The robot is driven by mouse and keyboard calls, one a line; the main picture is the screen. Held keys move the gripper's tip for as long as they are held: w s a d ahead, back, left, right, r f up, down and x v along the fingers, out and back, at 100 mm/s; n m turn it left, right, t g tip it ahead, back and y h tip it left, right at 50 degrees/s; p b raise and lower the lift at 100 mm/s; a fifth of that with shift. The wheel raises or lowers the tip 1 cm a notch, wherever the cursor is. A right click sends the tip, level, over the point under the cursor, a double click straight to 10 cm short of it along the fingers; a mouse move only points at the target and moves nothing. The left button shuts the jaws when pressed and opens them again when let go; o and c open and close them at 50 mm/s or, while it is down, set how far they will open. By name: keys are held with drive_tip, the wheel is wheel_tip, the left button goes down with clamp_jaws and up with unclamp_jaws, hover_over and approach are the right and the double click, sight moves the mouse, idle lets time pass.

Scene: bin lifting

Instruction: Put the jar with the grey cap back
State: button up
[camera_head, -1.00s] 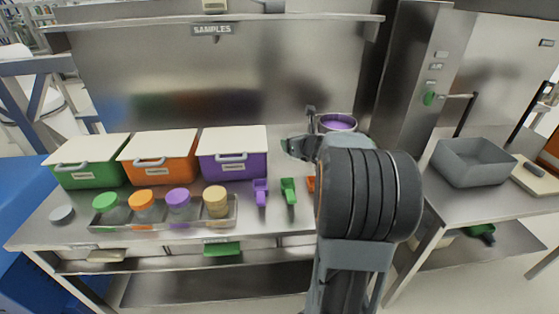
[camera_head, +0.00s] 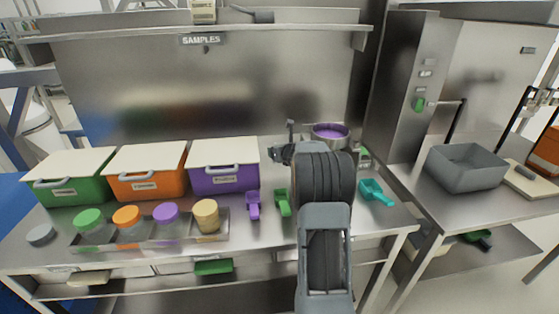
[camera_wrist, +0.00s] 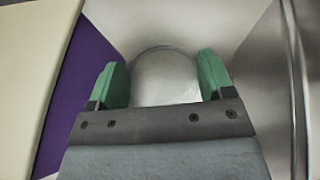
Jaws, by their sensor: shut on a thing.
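My gripper (camera_wrist: 164,80) shows in the wrist view with its two green fingers apart, pressed against the sides of a round, pale grey thing (camera_wrist: 166,85). It looks like the grey cap of a jar, but I cannot see a jar body below it. In the head view my arm hides the fingers and what they hold. A low grey disc (camera_head: 40,235) lies at the bench's left end; I cannot tell if it is a loose cap.
Green (camera_head: 70,190), orange (camera_head: 147,183) and purple (camera_head: 222,178) lidded bins stand behind the rack. A steel pot with purple contents (camera_head: 331,132) stands behind my arm. A grey tub (camera_head: 466,170) is at right.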

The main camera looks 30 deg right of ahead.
drive_tip(key=f, duration=0.1)
drive_tip(key=w+f+b, duration=0.1)
drive_tip(key=f, duration=0.1)
drive_tip(key=shift+f, duration=0.55)
drive_tip(key=shift+f+b, duration=0.1)
drive_tip(key=shift+b, duration=0.2)
drive_tip(key=o, duration=1.1)
drive_tip(key=shift+s+r, duration=0.15)
drive_tip(key=shift+r, duration=0.05)
drive_tip(key=v, duration=1.1)
drive_tip(key=shift+s, duration=0.4)
